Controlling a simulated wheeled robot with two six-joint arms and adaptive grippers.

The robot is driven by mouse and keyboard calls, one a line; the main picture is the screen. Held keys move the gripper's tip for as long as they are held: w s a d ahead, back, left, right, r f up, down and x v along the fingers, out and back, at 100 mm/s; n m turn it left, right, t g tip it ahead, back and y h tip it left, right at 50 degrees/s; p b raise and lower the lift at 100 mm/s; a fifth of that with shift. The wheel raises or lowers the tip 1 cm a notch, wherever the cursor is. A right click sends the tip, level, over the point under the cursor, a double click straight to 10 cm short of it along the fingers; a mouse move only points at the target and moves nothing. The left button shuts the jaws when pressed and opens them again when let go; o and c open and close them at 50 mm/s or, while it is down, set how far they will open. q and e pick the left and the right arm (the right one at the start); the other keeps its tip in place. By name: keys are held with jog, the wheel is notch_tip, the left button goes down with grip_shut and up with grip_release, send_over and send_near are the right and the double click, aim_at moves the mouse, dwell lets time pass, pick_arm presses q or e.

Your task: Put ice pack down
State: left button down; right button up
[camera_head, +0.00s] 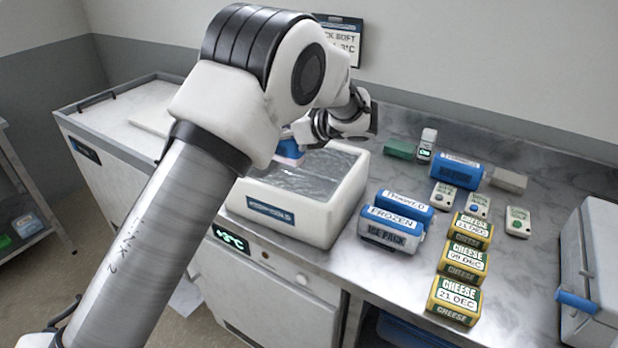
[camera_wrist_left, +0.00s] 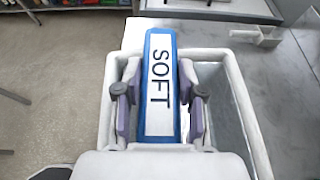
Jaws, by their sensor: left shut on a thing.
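My left gripper (camera_wrist_left: 160,100) is shut on a blue ice pack (camera_wrist_left: 160,52) with a white label reading SOFT, one finger on each side. In the head view a blue part of this ice pack (camera_head: 290,150) shows below my left wrist, at the back left of the white insulated box (camera_head: 290,220). The wrist view shows the pack over the box. Its exact height is hidden by my arm. Two more blue ice packs, one labelled FROZEN (camera_head: 392,230) and one labelled THAWED (camera_head: 404,207), lie right of the box. My right gripper is not in view.
Cheese packs (camera_head: 454,300) stand in a row on the right of the counter. Behind them are small white devices (camera_head: 517,222), another blue pack (camera_head: 456,171), a green block (camera_head: 400,149) and a grey block (camera_head: 509,180). A grey case (camera_head: 592,265) stands far right.

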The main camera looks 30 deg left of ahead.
aim_at(275, 161)
pick_arm(q)
jog(key=f, duration=0.1)
jog(key=s+f, duration=0.1)
jog(key=f+p, duration=0.1)
jog(key=f, duration=0.1)
jog(key=shift+s, duration=0.25)
notch_tip(275, 161, down, 5)
jog(key=shift+w+f, duration=0.15)
jog(key=shift+f, duration=0.05)
jog(key=shift+w+f, duration=0.15)
jog(key=shift+f, duration=0.35)
jog(key=c, duration=1)
grip_release()
jog(key=shift+o, duration=0.2)
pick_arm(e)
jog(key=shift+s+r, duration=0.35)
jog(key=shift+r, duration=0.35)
